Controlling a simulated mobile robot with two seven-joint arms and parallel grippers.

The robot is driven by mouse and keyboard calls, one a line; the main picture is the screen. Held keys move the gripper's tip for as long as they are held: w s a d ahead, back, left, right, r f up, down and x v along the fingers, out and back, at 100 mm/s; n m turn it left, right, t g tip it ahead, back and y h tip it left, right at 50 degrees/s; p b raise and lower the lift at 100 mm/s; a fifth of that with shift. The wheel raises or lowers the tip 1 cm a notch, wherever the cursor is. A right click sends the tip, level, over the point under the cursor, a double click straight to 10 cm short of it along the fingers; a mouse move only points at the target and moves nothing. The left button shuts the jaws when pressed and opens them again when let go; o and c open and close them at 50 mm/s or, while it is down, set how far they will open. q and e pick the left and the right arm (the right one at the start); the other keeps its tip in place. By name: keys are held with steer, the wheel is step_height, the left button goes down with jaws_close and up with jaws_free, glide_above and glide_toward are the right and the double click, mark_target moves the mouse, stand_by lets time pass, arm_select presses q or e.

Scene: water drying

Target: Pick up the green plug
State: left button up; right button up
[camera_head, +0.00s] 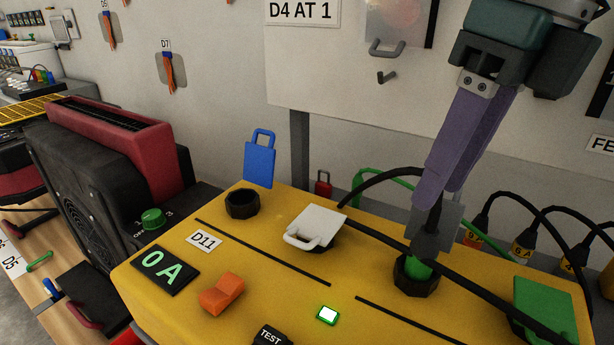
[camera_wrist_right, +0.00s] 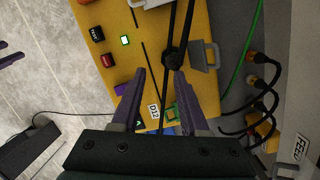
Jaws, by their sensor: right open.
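The green plug stands in a black round socket on the yellow box (camera_head: 140,268). Its green ring (camera_head: 417,268) shows just above the socket rim, below a grey body with a black cable. In the right wrist view the plug's dark body (camera_wrist_right: 172,60) lies just beyond the fingertips, towards the right finger. My right gripper (camera_head: 437,198) has purple fingers pointing down over the plug's upper end. It also shows in the right wrist view (camera_wrist_right: 160,73), with its fingers apart. Contact cannot be told. Purple finger-like tips (camera_wrist_right: 10,55), probably my left gripper, show at that view's left edge.
Black cables cross the box near the plug. A blue flap (camera_head: 260,165), a white flap (camera_head: 315,225) and a green cover (camera_head: 545,308) stand on the box. Several yellow-labelled black cables (camera_head: 522,240) loop behind at right. A white panel rises behind.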

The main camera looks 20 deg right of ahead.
mark_target(427, 229)
steer(key=shift+w+d+f+h, duration=0.1)
steer(key=shift+w+d+h, duration=0.1)
steer(key=shift+d+h, duration=0.4)
steer(key=f, duration=0.3)
steer(key=shift+w+d+f, duration=0.1)
steer(key=shift+w+f, duration=0.15)
steer(key=shift+f, duration=0.05)
steer(key=f, duration=0.4)
steer(key=w+f, duration=0.1)
steer(key=shift+f, duration=0.4)
steer(key=shift+c, duration=0.2)
jaws_close()
